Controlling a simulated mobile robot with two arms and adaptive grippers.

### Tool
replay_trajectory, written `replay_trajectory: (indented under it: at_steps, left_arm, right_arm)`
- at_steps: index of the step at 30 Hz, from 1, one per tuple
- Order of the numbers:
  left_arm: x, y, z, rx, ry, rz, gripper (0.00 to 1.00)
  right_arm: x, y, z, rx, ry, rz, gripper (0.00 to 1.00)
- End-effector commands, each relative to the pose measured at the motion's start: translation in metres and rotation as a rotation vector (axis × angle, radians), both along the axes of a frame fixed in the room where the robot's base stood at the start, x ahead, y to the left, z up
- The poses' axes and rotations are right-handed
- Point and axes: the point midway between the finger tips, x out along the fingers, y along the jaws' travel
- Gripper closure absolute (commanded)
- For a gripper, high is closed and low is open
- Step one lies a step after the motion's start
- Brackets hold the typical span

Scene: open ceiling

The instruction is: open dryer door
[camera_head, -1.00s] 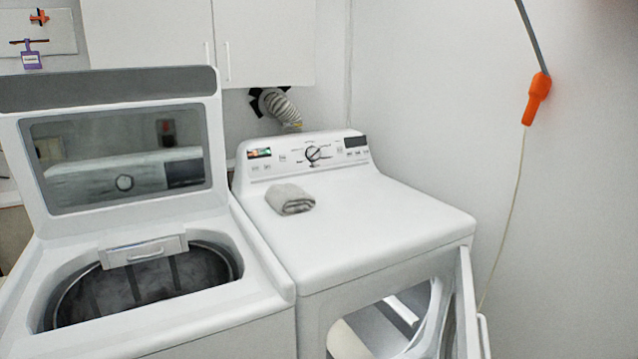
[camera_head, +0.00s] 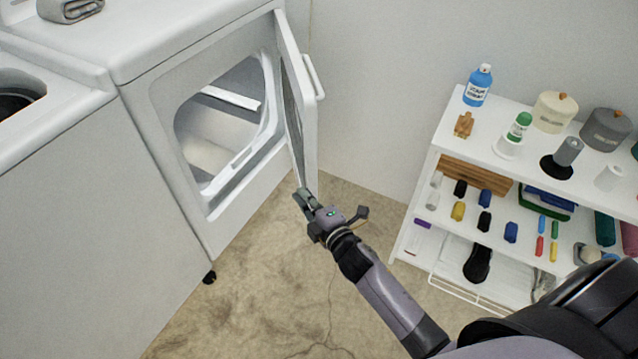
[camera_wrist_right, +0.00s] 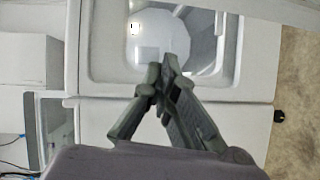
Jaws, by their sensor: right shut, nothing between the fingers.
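The white dryer (camera_head: 160,95) stands at the left in the head view. Its door (camera_head: 299,100) is swung open to the right, with a handle (camera_head: 313,76) on its outer face. The drum opening (camera_head: 215,135) is exposed, and it also shows in the right wrist view (camera_wrist_right: 165,45). My right gripper (camera_head: 302,195) is at the bottom edge of the open door, near its lower corner; I cannot tell whether it touches. In the right wrist view its fingers (camera_wrist_right: 168,65) meet at the tips, shut and empty. My left gripper is not in view.
The washer (camera_head: 60,180) stands left of the dryer. A white shelf (camera_head: 445,135) with bottles, canisters and several small items stands at the right. Bare floor (camera_head: 250,300) lies between them.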

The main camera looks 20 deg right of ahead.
Motion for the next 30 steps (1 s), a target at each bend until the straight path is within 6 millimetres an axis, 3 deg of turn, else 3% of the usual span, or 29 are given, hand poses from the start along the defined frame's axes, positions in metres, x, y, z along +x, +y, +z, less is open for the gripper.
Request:
replay_trajectory:
  at_steps: [3,6,11,22,24,30]
  left_arm:
    - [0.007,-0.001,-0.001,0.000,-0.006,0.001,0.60]
    - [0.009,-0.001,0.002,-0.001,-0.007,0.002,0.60]
    - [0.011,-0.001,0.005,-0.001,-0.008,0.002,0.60]
    - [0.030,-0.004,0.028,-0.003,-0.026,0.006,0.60]
    - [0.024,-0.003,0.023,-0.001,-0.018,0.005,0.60]
    - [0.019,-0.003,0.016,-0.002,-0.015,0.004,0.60]
  right_arm:
    - [0.007,0.003,0.032,-0.078,-0.099,0.018,1.00]
    - [0.012,0.005,0.042,-0.096,-0.122,0.021,1.00]
    - [0.034,0.008,0.043,-0.094,-0.122,0.020,1.00]
    - [0.111,0.020,0.042,-0.092,-0.119,0.020,1.00]
    - [0.104,0.004,0.041,-0.097,-0.114,0.019,1.00]
    - [0.100,-0.015,0.042,-0.092,-0.116,0.020,1.00]
